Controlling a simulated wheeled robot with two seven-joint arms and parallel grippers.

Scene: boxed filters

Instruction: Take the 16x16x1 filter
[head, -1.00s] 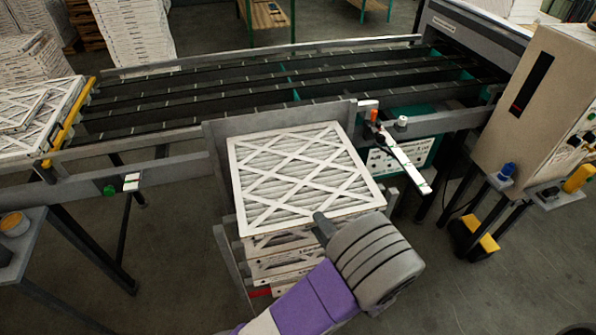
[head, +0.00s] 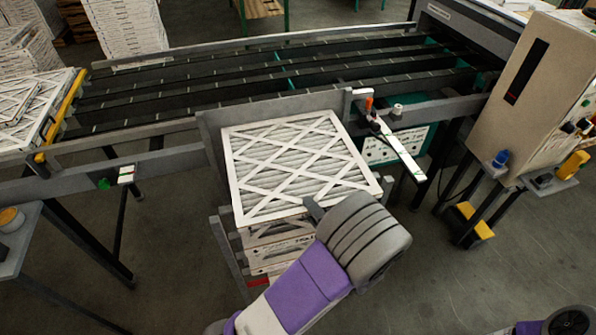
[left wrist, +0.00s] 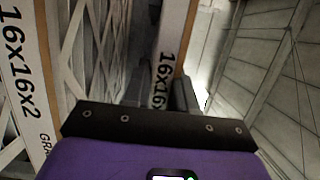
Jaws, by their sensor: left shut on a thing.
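A stack of white-framed pleated filters stands in a grey metal holder (head: 210,122) at the conveyor's near side. The top filter (head: 295,165) lies flat with its lattice face up. My left gripper (head: 316,210) is at its near edge and shut on a filter edge, seemingly the top one. In the left wrist view the filter edge at the fingers (left wrist: 165,60) reads "16x16x"; the gripper hides the rest. Another filter edge (left wrist: 28,85), at the left, reads "16x16x2". Lower filters (head: 280,240) are partly hidden by my left arm.
A slatted conveyor (head: 250,85) runs behind the stack. More filters (head: 35,100) lie at its left end. A beige control box (head: 530,95) stands at right. A small bracket arm (head: 400,152) juts out right of the stack.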

